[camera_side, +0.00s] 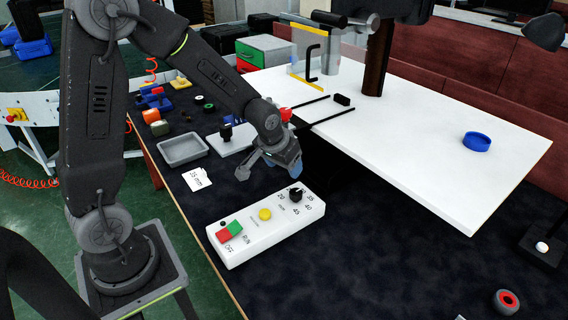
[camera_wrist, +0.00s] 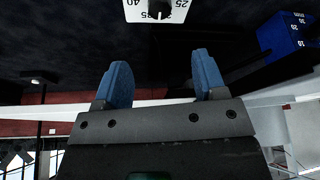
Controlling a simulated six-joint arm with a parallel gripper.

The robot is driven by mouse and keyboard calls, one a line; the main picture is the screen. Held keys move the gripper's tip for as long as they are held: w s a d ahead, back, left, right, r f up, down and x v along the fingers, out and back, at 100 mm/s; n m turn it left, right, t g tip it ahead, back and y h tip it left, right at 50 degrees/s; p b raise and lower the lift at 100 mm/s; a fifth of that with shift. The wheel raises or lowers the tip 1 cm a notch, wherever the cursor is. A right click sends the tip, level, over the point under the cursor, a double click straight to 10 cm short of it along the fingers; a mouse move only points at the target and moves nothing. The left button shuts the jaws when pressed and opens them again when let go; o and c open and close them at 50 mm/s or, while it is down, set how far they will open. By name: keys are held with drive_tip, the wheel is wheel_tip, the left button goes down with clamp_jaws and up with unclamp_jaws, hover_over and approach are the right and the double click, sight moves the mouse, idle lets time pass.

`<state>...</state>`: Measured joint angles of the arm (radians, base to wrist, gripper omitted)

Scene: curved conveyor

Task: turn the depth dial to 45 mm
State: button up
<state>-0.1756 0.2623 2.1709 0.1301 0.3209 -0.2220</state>
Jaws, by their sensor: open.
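The depth dial is a black knob (camera_side: 296,195) near the far right end of a white control box (camera_side: 258,236). Numbers such as 35, 40 and 45 are printed around it; I cannot tell its exact setting. The box also has a yellow button (camera_side: 265,214), a green RUN button and a red OFF button. My gripper (camera_side: 269,167) is above and behind the dial, apart from it. In the wrist view its blue fingers (camera_wrist: 161,72) are spread and empty. The dial (camera_wrist: 158,9) and box end show at the top edge there, partly cut off.
A card reading mm (camera_side: 197,179) and a grey tray (camera_side: 183,150) lie left of the box. A blue block with a millimetre scale (camera_wrist: 285,35) shows in the wrist view.

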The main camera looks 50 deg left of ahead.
sight(296, 191)
drive_tip(key=w+f+n, duration=0.1)
drive_tip(key=f+n, duration=0.1)
drive_tip(key=f, duration=0.2)
drive_tip(key=w+a+f+n+y, duration=0.1)
drive_tip(key=w+f, duration=0.1)
drive_tip(key=f, duration=0.2)
drive_tip(key=w+f+n+y, duration=0.1)
drive_tip(key=w+f+n, duration=0.1)
drive_tip(key=f, duration=0.2)
drive_tip(key=shift+w+a+f+n+g, duration=0.1)
drive_tip(key=shift+a+f+n+g, duration=0.1)
drive_tip(key=shift+f+n+g, duration=0.15)
drive_tip(key=shift+c, duration=0.5)
drive_tip(key=c, duration=0.8)
drive_tip(key=shift+m+h, duration=0.8)
drive_tip(key=shift+m, duration=1.65)
